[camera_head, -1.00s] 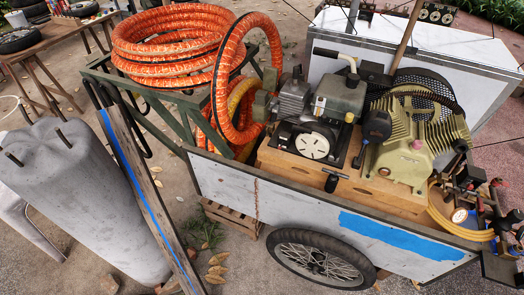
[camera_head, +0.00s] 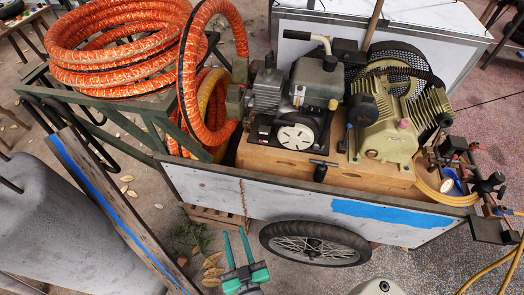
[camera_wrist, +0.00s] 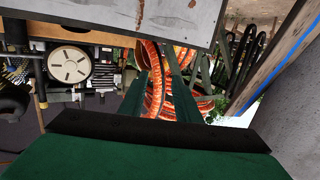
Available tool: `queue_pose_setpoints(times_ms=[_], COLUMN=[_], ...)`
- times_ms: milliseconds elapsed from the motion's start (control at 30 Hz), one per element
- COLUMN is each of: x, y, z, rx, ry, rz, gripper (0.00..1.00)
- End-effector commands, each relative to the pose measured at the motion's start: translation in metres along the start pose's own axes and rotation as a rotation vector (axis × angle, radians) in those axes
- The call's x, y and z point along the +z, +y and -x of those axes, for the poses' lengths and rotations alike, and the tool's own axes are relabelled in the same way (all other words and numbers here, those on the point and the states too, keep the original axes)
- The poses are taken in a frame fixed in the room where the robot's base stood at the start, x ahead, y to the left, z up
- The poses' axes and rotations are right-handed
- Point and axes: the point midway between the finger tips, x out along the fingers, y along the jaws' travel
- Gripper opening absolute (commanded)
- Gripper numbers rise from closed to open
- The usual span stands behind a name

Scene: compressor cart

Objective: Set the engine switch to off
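The engine (camera_head: 318,85) sits on the cart's wooden deck, with a grey tank on top and a round white slotted cover (camera_head: 296,132) on its near side. The cover also shows upside down at the left of the wrist view (camera_wrist: 69,64). I cannot make out the engine switch or its position; it is too small to tell. My gripper (camera_head: 236,233) has green fingers and is low in front of the cart, left of the wheel and well below the engine. In the wrist view its two fingers (camera_wrist: 158,80) stand apart with nothing between them.
The cart's white side panel (camera_head: 230,190) with blue tape lies between my gripper and the engine. A T-shaped black handle (camera_head: 321,170) sticks out at the deck's front edge. Orange hose coils (camera_head: 110,50) are at the left, a tan compressor (camera_head: 390,130) at the right.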

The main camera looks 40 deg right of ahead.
Motion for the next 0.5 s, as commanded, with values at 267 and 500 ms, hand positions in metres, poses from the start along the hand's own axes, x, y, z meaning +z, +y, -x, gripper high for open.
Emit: queue_pose_setpoints(times_ms=[267,500], x=[-0.017,-0.035], y=[0.081,0.137], z=[-0.106,-0.155], rx=[0.173,0.258], ry=[0.061,0.085], rz=[0.010,0.022], gripper=[0.30,0.30])
